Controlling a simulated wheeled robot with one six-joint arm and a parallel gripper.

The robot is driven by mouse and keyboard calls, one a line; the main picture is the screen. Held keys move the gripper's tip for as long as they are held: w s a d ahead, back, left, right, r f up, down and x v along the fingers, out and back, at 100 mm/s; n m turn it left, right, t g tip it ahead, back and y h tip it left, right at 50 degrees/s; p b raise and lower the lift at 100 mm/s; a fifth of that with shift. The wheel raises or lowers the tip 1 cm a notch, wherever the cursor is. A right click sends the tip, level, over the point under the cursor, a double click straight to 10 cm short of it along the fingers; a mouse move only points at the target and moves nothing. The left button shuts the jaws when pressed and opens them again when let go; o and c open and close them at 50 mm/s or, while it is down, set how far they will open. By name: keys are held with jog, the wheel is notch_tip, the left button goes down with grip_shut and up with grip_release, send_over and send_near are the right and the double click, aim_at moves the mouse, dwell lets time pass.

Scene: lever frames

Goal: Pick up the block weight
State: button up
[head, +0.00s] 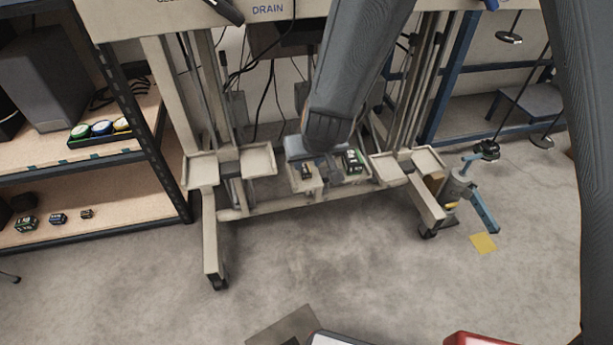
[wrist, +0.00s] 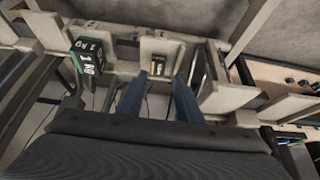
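My gripper (wrist: 163,78) is open, with its two blue fingers apart and nothing seen between their tips. Just beyond the tips, a small dark block weight with a yellow label (wrist: 158,66) sits in a beige tray of the lever frame. It also shows in the head view (head: 306,172). A larger green and black block weight (wrist: 88,56) with white lettering sits to the left in the wrist view, and right of the small one in the head view (head: 352,160). In the head view my arm hides most of the gripper.
Beige trays (head: 259,161) stick out on both sides of the lever frame. A shelf (head: 150,205) at the left holds several small weights and a black tray of round weights (head: 103,128). A blue-handled stand (head: 458,190) is at the right. The floor in front is mostly clear.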

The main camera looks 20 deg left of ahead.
aim_at(305, 168)
jog(key=b+x, duration=0.1)
jog(key=x, duration=0.1)
jog(key=b+x, duration=0.1)
jog(key=x, duration=0.2)
jog(key=b+x, duration=0.1)
jog(key=x, duration=0.1)
jog(key=shift+w+d+f+b, duration=0.1)
jog(key=shift+w+b, duration=0.2)
jog(key=shift+w, duration=0.05)
grip_shut()
